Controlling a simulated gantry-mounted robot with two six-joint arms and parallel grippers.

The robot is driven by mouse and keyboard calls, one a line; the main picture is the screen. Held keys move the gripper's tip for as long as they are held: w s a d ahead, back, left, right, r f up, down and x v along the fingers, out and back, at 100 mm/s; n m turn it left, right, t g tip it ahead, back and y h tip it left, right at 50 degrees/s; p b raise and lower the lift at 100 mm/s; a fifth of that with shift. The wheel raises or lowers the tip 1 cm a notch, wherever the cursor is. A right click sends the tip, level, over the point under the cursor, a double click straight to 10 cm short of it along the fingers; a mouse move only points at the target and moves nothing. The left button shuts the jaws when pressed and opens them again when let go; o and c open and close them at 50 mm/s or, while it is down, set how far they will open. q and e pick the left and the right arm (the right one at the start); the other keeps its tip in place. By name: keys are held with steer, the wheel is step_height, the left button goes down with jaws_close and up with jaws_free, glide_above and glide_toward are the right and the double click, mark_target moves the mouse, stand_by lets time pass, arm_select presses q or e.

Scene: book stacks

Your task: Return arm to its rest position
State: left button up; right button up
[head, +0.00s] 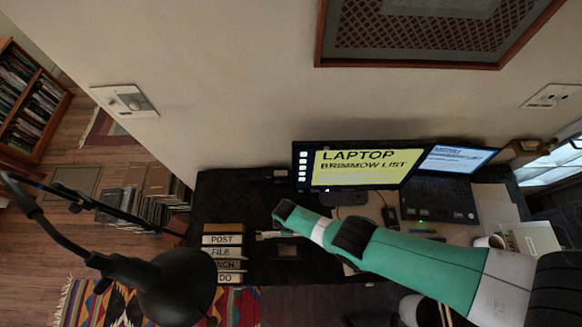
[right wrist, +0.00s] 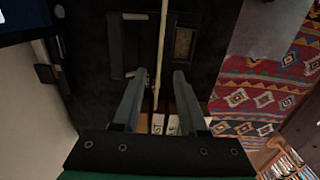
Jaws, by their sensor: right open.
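My right arm (head: 420,262) is green and reaches in from the lower right of the head view, over the desk. Its wrist end (head: 287,211) is in front of the monitor. In the right wrist view my right gripper (right wrist: 158,75) is open, with its two grey fingers apart. A thin pale strip (right wrist: 162,40) runs between the fingers; I cannot tell whether it touches them. Blocks labelled POST (head: 223,240), FILE and DO stand left of the gripper, and the pale block ends (right wrist: 172,125) show beyond the fingers in the wrist view. My left gripper is not in view.
A monitor (head: 360,166) and an open laptop (head: 440,200) stand on the dark desk (head: 225,187) against the wall. A mug (head: 490,241) is at the right. A black lamp (head: 178,285) looms at the lower left. Book stacks (head: 150,200) stand on the floor.

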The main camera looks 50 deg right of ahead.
stand_by(0.6)
steer(key=w+r+t, duration=0.6)
steer(key=w+r, duration=1)
steer(key=w, duration=0.4)
steer(key=w+r+m+t+y, duration=0.1)
steer(key=w+r+t, duration=0.35)
steer(key=r, duration=0.95)
steer(key=w+r+m+t, duration=0.1)
steer(key=w+r+t, duration=0.3)
steer(key=r, duration=0.9)
steer(key=s+d+r+m+t, duration=0.1)
steer(key=s+r+t, duration=0.2)
steer(key=r, duration=1.1)
steer(key=s+d+r+m+t, duration=0.1)
steer(key=s+r+t, duration=0.25)
steer(key=r, duration=1.05)
steer(key=s+r+m+t+y, duration=0.1)
steer(key=s+r+m+t, duration=0.2)
steer(key=s+r, duration=1.1)
steer(key=s+t, duration=0.3)
steer(key=shift+s+d+r+m+t, duration=0.25)
steer(key=shift+d+r+m+t, duration=0.05)
steer(key=shift+d+r+m, duration=0.1)
